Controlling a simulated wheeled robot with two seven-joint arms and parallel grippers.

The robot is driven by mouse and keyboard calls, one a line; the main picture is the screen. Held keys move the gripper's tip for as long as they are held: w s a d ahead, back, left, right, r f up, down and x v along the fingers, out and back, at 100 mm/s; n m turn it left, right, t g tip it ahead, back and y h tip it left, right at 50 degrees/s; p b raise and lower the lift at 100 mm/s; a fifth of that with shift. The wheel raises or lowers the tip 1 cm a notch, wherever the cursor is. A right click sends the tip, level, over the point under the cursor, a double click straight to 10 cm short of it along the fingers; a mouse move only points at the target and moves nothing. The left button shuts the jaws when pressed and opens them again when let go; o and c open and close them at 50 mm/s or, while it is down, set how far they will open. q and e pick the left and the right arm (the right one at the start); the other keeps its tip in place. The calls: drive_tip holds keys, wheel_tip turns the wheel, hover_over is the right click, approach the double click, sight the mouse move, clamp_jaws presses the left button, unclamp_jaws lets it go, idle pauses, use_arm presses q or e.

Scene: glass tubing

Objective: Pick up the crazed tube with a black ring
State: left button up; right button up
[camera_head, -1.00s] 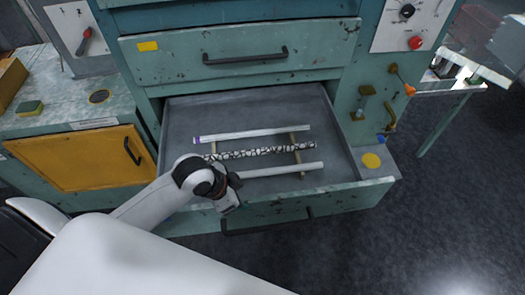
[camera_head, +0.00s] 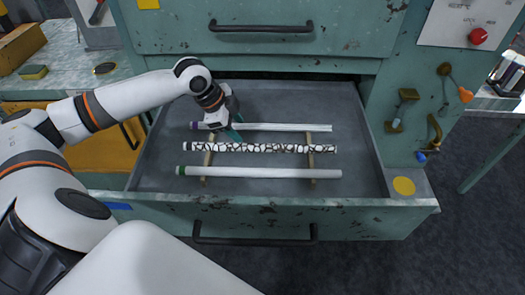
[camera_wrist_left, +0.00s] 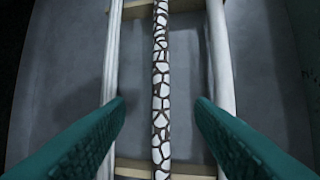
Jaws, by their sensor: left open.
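The crazed tube (camera_head: 262,148), white with a dark crackle pattern, lies level across two wooden rests in the open drawer, between two plain white tubes. My left gripper (camera_head: 234,128) is over the left part of the tubes, in front of the purple-ended one. In the left wrist view the crazed tube (camera_wrist_left: 161,75) runs between the two open teal fingers (camera_wrist_left: 159,106), with a gap on each side. No tube is held. My right gripper is not in view.
A white tube with a purple end (camera_head: 285,127) lies behind, and one with a green end (camera_head: 262,173) in front. The wooden rests (camera_head: 311,161) lift them off the drawer floor. The drawer's front wall (camera_head: 345,212) is near; its right side (camera_head: 360,150) is free.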

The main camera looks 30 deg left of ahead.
sight(252, 146)
use_arm(q)
drive_tip(key=x, duration=0.9)
drive_tip(key=shift+d+f, duration=0.1)
drive_tip(key=shift+f, duration=0.25)
clamp_jaws()
